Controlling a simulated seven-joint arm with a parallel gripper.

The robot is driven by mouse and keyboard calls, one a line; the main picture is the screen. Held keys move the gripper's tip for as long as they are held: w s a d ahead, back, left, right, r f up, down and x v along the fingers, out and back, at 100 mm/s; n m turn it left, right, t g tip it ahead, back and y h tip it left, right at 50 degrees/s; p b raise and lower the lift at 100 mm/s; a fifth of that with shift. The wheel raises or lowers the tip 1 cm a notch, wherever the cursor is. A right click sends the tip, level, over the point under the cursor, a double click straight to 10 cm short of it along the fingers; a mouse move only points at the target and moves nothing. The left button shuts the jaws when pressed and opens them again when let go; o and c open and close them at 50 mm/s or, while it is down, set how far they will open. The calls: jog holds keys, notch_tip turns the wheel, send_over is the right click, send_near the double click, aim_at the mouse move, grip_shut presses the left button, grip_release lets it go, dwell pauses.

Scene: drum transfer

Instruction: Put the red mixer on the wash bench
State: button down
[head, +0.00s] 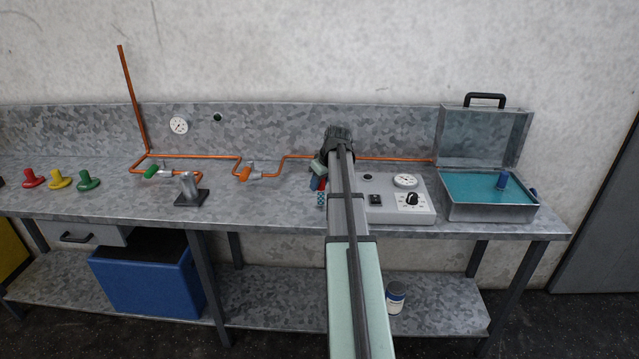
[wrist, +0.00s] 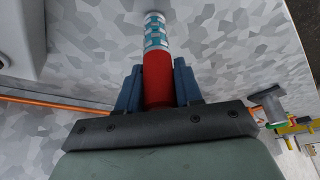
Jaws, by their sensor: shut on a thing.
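My gripper (head: 318,178) is over the middle of the grey metal bench (head: 265,203), largely behind my own arm in the head view. In the wrist view its two blue fingers (wrist: 159,85) are shut on the red mixer (wrist: 157,78), one on each side. The mixer is a red cylinder with a teal-and-white checkered end pointing away from the gripper. In the head view part of the mixer (head: 321,198) shows just left of my arm, checkered end down. I cannot tell whether that end touches the bench. No label shows which surface is the wash bench.
A grey control box (head: 400,215) stands close right of my arm, then an open metal case (head: 485,212) with a teal inside. Left are a metal stand (head: 190,192), valves on a copper pipe (head: 200,157) and colored knobs (head: 60,179). Bare bench lies between stand and gripper.

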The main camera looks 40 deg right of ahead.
jog(key=shift+f, duration=0.2)
jog(key=c, duration=0.7)
grip_release()
jog(key=shift+c, duration=0.2)
jog(key=v, duration=1.2)
jog(key=shift+r, duration=0.15)
